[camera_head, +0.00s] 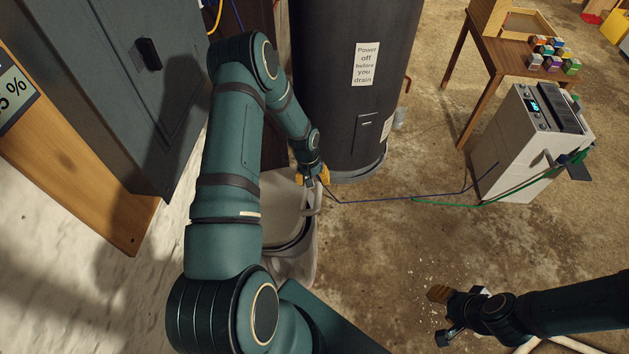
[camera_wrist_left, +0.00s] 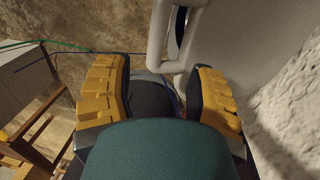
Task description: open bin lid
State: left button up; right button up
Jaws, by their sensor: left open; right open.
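The pale grey bin (camera_head: 297,270) stands on the floor below my left arm, which hides much of it. Its lid (camera_head: 281,192) shows beside the arm, with a dark band between lid and bin body; I cannot tell whether it is raised. The light handle (camera_wrist_left: 158,60) on the lid reaches between the open fingers of my left gripper (camera_wrist_left: 158,92) in the left wrist view. In the head view the left gripper (camera_head: 313,176) is at the lid's far right edge. My right gripper (camera_head: 441,317) is open and empty above the floor at lower right.
A dark tank (camera_head: 345,110) with a paper sign stands just behind the bin. A grey cabinet (camera_head: 120,90) is at left. A white box-shaped device (camera_head: 500,150) with blue and green cables stands at right. A wooden table (camera_head: 500,55) is behind it. The central floor is mostly clear.

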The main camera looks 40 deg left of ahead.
pick_arm(q)
jog(key=r, duration=0.1)
jog(key=r+p, duration=0.1)
jog(key=shift+s+a+r, duration=0.2)
jog(key=shift+a+r, duration=0.05)
jog(key=shift+r, duration=0.05)
